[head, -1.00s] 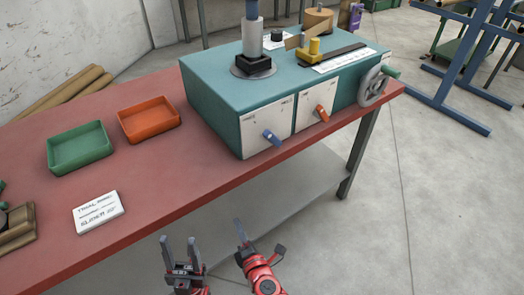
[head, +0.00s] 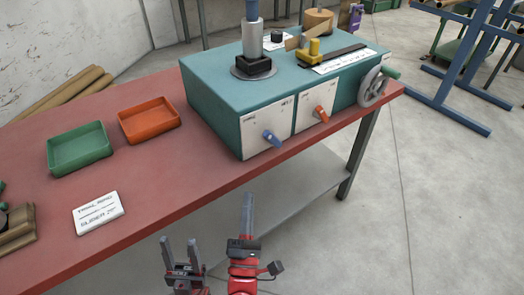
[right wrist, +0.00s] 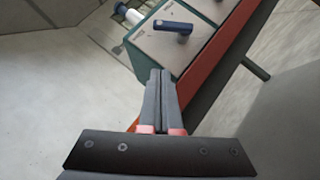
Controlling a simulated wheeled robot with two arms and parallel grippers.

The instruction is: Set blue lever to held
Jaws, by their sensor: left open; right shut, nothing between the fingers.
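The blue lever (head: 272,138) is on the left white front panel of the teal winder box (head: 225,88). Its handle slants down to the right in the head view. It also shows in the right wrist view (right wrist: 172,27), beyond the fingertips. My right gripper (head: 247,200) is shut and empty, in front of the table and below the lever, apart from it. In the right wrist view its closed fingers (right wrist: 160,80) point towards the panel. My left gripper (head: 180,246) is open and empty, to the left of the right one, in front of the table edge.
An orange lever (head: 321,114) is on the panel to the right, and a handwheel (head: 374,86) is on the box's right end. A green tray (head: 80,149), an orange tray (head: 149,121) and a white card (head: 98,212) lie on the red table (head: 160,185).

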